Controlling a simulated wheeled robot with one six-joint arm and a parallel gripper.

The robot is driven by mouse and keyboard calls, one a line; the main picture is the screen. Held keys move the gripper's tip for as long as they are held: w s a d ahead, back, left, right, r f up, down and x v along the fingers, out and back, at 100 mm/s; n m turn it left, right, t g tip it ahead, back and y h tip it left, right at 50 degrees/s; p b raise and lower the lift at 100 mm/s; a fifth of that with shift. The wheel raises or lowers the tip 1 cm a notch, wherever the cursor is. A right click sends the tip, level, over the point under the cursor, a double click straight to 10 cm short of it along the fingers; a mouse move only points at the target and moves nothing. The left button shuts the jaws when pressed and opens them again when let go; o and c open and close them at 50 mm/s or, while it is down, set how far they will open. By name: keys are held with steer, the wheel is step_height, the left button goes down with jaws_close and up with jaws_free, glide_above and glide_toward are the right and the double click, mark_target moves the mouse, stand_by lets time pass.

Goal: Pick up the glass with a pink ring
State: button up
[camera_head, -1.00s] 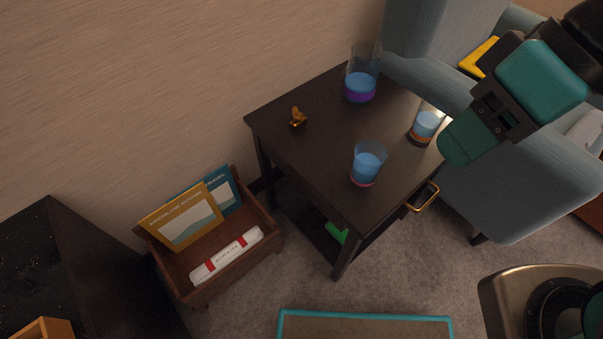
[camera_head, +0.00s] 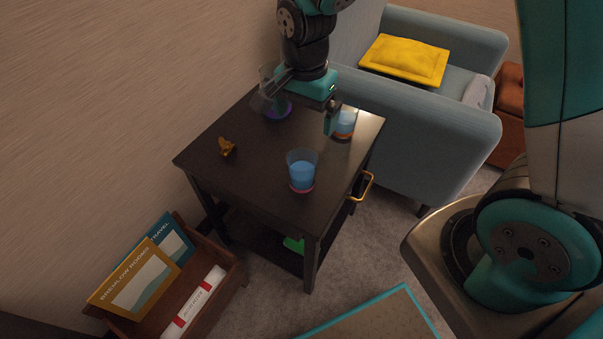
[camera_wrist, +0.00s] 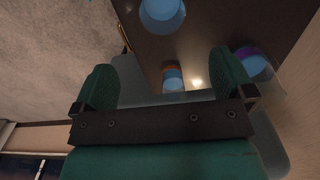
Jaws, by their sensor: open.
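The glass with a pink ring (camera_head: 302,172) stands upright near the front corner of the dark side table (camera_head: 235,170), with blue liquid inside. A blue glass at the top edge of the wrist view (camera_wrist: 162,14) appears to be the same one; its ring is hidden there. My gripper (camera_head: 302,104) is open and empty over the back part of the table, behind the pink-ringed glass and apart from it. A glass with an orange ring (camera_head: 345,126) is partly behind one finger. A glass with a purple ring (camera_head: 277,110) stands at the back, partly covered by my gripper.
A small golden figurine (camera_head: 228,147) stands on the table's left side. A blue-grey armchair (camera_head: 440,125) with a yellow cushion (camera_head: 405,58) is close on the right. A wooden rack (camera_head: 232,275) with books stands at lower left. The tabletop between figurine and pink-ringed glass is clear.

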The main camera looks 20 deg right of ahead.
steer(key=b, duration=0.2)
glide_toward(302, 164)
steer(key=s+f, duration=0.2)
steer(key=shift+s+a, duration=0.35)
steer(key=shift+a+f+b, duration=0.15)
steer(key=shift+f+b, duration=0.35)
steer(key=shift+f, duration=0.8)
steer(key=shift+a+f+b, duration=0.1)
steer(key=shift+f+b, duration=0.35)
steer(key=shift+f, duration=0.85)
steer(key=c, duration=1.1)
steer(key=shift+r, duration=0.25)
